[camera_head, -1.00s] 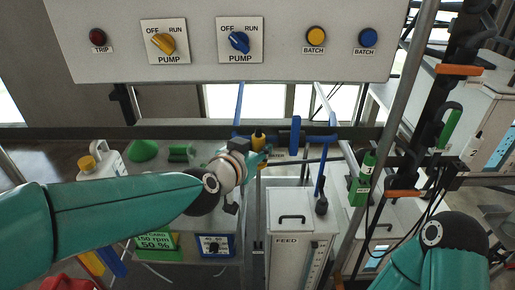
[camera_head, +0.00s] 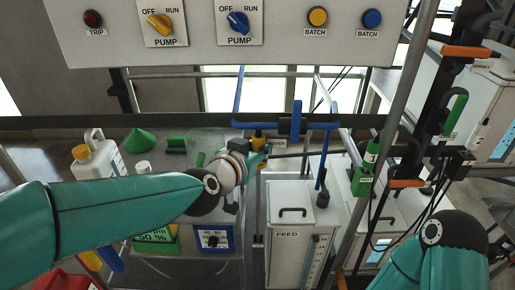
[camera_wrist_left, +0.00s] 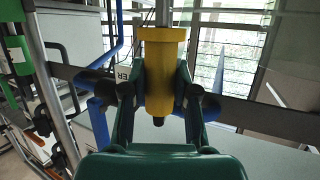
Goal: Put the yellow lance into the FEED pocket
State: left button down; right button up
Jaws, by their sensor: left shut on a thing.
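My left gripper (camera_head: 262,156) is shut on the yellow lance (camera_head: 257,138), held upright in front of the dark rail. In the left wrist view the yellow lance (camera_wrist_left: 160,70) stands between the two fingers, with its wide collar up and a dark tip below. A WATER label (camera_head: 277,142) shows just right of the gripper, partly covered. A white cabinet (camera_head: 287,255) marked FEED stands below and to the right of the lance, apart from it. I cannot make out a FEED pocket opening. My right arm is at the lower right; its gripper is out of view.
A blue pipe with a valve handle (camera_head: 296,119) is close to the right of the gripper. A green holder (camera_head: 362,183) hangs on the slanted post. A white jug (camera_head: 95,155) and a green funnel (camera_head: 139,140) stand left. The switch panel (camera_head: 280,30) spans above.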

notch_tip(320, 180, down, 16)
jog(key=b, duration=1.6)
dwell(3.0)
jog(key=shift+r, duration=0.1)
